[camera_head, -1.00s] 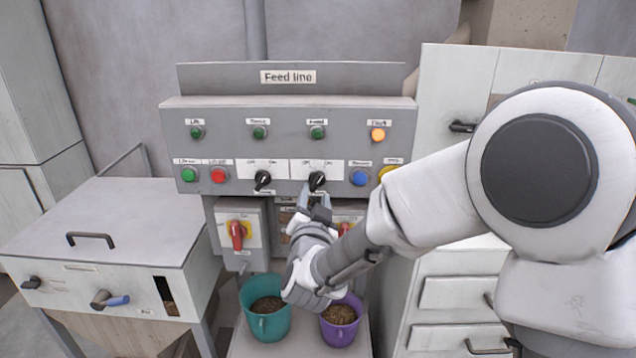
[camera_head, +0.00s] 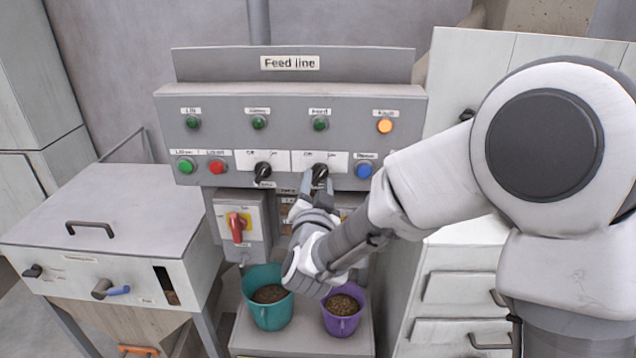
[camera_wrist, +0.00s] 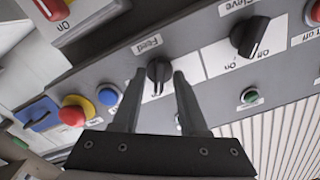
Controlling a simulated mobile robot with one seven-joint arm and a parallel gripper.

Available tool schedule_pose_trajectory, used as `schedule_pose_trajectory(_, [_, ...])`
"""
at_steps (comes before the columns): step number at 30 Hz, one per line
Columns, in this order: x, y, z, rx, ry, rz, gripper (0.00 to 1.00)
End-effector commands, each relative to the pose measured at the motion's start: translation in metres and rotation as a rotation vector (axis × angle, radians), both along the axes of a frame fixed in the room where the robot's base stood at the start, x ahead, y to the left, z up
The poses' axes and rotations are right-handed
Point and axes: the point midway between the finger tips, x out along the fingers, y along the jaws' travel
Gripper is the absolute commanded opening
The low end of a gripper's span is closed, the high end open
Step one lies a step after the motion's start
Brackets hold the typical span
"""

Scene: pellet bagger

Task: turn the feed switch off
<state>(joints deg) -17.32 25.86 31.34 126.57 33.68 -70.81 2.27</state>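The feed switch (camera_head: 319,171) is a black rotary knob on a white plate on the grey "Feed line" panel. It also shows in the wrist view (camera_wrist: 158,71), under a "Feed" label, its pointer line aimed down in that picture; I cannot tell clearly if this is Off or On. My gripper (camera_wrist: 160,76) is open, with one finger on each side of the knob and small gaps visible. In the head view my gripper (camera_head: 318,188) is just below and in front of the knob, hiding the plate's lower part.
A second black knob (camera_head: 262,170) is left of the feed switch. A blue button (camera_head: 364,171) is right; a red-and-yellow isolator (camera_head: 237,226) is below left. The amber lamp (camera_head: 385,126) glows. A teal bucket (camera_head: 268,312) and purple bucket (camera_head: 343,316) stand below.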

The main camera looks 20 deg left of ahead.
Motion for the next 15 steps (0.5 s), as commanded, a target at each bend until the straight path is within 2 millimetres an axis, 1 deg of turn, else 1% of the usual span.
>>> schedule_pose_trajectory(1, [0.0,-0.0001,-0.0001,0.0,0.0,0.0,0.32])
schedule_pose_trajectory(5, [0.0001,-0.0001,-0.0001,0.0,0.0,0.0,0.08])
schedule_pose_trajectory(6, [0.0001,-0.0001,-0.0001,0.0,0.0,0.0,0.01])
schedule_pose_trajectory(7, [0.0001,-0.0001,-0.0001,0.0,0.0,0.0,0.0])
schedule_pose_trajectory(15, [0.0002,0.0,0.0001,-0.001,0.0,0.0,0.0])
